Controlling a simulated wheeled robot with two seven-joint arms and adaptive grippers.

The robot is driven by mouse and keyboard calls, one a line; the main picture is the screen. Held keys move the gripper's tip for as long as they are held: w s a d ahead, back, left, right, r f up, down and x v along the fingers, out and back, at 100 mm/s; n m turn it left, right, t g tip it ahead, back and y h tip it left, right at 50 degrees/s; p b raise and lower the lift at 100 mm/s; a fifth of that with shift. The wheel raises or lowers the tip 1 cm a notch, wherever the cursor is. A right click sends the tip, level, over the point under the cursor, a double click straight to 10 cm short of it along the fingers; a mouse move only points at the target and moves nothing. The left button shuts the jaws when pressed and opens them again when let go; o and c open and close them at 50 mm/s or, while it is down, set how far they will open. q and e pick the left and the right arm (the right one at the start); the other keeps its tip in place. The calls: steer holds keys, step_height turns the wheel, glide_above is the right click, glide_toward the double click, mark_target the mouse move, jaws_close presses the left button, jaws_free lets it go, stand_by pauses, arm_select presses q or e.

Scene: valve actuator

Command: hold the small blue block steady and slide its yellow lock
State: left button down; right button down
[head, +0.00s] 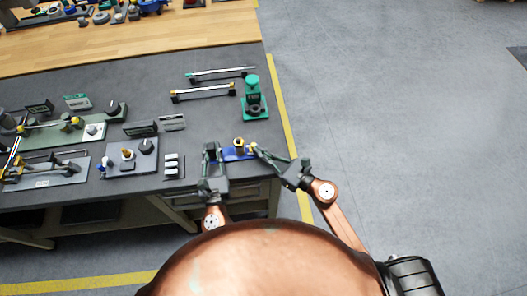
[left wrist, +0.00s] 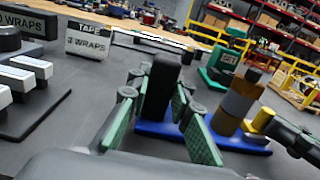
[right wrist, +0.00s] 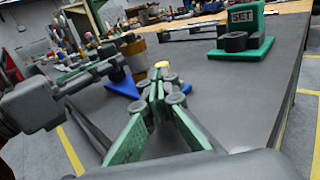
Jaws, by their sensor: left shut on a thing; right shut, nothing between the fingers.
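The small blue block (head: 229,154) lies flat near the table's front right corner. It carries a dark upright post (left wrist: 162,86) and a brass-and-grey cylinder (left wrist: 238,97). Its yellow lock (left wrist: 264,119) sticks out beside the cylinder; it also shows in the right wrist view (right wrist: 162,65). My left gripper (head: 211,153) is shut on the dark post, one finger on each side. My right gripper (head: 259,149) is shut and empty, its fingertips right by the yellow lock. I cannot tell whether they touch it. The blue block also shows in the right wrist view (right wrist: 123,86), partly hidden.
A green stand marked SET (head: 254,100) is behind the block. Rods on holders (head: 203,92) lie at the back. A plate with knobs (head: 131,157) and a panel of white switches (head: 171,166) are to the left. The table's right edge is close; the floor beyond is clear.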

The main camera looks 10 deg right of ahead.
arm_select(q)
steer(key=shift+f, duration=0.4)
arm_select(e)
steer(key=shift+a, duration=0.6)
steer(key=v, duration=1.4)
arm_select(q)
steer(key=c, duration=2)
jaws_free()
steer(key=shift+c, duration=0.2)
steer(key=o, duration=0.4)
steer(key=shift+r, duration=0.25)
steer(key=shift+c, duration=0.2)
